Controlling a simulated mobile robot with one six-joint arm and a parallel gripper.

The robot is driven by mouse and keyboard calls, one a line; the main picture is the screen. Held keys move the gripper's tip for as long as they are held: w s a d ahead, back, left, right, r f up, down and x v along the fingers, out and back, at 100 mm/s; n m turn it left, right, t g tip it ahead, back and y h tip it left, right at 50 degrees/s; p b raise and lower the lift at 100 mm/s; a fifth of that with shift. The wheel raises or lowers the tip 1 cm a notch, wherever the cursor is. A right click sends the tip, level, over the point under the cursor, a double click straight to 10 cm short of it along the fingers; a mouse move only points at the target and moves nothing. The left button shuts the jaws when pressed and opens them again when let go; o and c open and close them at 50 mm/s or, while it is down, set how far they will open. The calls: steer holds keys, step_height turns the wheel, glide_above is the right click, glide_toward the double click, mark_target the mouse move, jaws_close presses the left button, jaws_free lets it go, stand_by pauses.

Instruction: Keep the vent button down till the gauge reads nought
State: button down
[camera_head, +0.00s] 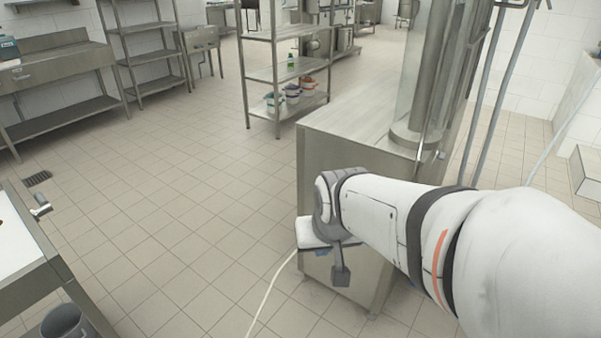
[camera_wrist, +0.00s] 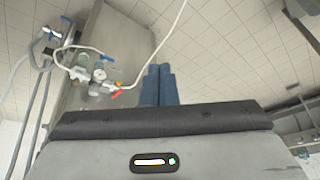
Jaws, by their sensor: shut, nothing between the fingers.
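In the wrist view a small round gauge (camera_wrist: 100,75) with a pale face sits among metal fittings, left of my fingers. Its needle is too small to read. A red part (camera_wrist: 116,94) and blue handles (camera_wrist: 66,20) show on the same fittings. I cannot tell which part is the vent button. My gripper (camera_wrist: 158,70) has its blue fingers together, with nothing between them. In the picture the fingers are to the right of the gauge and apart from it. In the head view my arm covers part of the steel machine, and the gauge is not seen.
The steel machine (camera_head: 345,112) carries a clear cylinder (camera_head: 425,70) on top. A pale hose (camera_head: 268,292) runs along the floor. A shelf rack (camera_head: 287,72) stands behind, and a table (camera_head: 35,285) is at the left. The tiled floor between is mostly clear.

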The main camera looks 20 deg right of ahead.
steer(key=w+d+f+m+t+b, duration=0.4)
steer(key=w+f+t+b, duration=0.1)
steer(key=w+f+b, duration=0.3)
steer(key=w+d+f+m+t+h+b, duration=0.1)
steer(key=w+d+f+m+t+b, duration=0.3)
steer(key=w+f+b, duration=0.4)
steer(key=w+d+f+m+t+h+b, duration=0.1)
steer(key=w+d+f+m+t+b, duration=0.2)
steer(key=w+f+b, duration=0.6)
step_height(320, 180, down, 2)
steer(key=d+t+b, duration=0.2)
steer(key=t+b, duration=0.1)
steer(key=shift+d+m+t, duration=0.2)
steer(key=shift+m+t, duration=0.2)
steer(key=shift+w, duration=0.1)
steer(key=w+d+p, duration=0.1)
steer(key=w+d, duration=0.4)
steer(key=d, duration=0.2)
steer(key=shift+w, duration=0.2)
